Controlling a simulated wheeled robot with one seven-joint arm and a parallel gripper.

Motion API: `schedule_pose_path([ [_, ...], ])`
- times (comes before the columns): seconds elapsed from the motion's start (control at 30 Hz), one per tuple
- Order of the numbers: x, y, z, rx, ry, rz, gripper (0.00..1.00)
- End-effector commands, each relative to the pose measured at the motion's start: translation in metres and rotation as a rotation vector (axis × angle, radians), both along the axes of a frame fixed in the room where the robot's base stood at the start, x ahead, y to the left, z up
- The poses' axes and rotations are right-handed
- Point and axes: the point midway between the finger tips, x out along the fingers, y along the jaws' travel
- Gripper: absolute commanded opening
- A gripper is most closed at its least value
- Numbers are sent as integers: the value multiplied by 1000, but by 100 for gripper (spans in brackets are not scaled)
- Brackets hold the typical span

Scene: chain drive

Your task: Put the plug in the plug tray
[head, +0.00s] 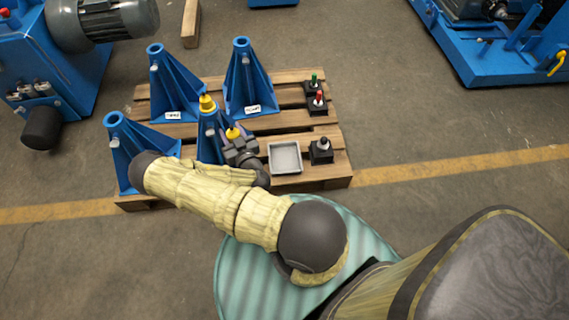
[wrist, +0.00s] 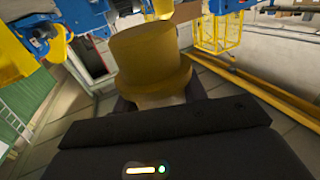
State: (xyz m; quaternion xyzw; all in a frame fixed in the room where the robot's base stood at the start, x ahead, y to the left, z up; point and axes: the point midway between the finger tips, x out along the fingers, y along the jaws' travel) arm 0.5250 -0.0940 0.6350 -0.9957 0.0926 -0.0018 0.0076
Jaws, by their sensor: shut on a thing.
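A yellow plug (head: 233,133) is in my gripper (head: 239,146) in the head view, over the front of the pallet. In the wrist view the same yellow plug (wrist: 150,60) stands large before the dark palm, its stepped wider rim towards me. My gripper is shut on it; the fingertips are mostly hidden behind it. The shallow grey tray (head: 285,157) lies on the pallet, right of my gripper, and looks empty.
More blue stands (head: 172,85) (head: 245,80) (head: 135,150) stand on the wooden pallet (head: 320,178). Right of the tray are black blocks with a grey (head: 322,150), a red (head: 319,99) and a green (head: 313,80) knob. Blue machines stand on the floor at both upper sides.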

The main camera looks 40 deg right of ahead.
Motion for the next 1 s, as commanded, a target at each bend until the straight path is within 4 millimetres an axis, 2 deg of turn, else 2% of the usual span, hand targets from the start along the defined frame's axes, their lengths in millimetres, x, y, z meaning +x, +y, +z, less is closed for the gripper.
schedule_pose_path([
  [0.03,1,-7,-22,1,-2,-14,17],
  [0.57,10,-75,-125,3,-3,-130,17],
  [1.0,10,-133,-209,-1,0,-227,17],
])
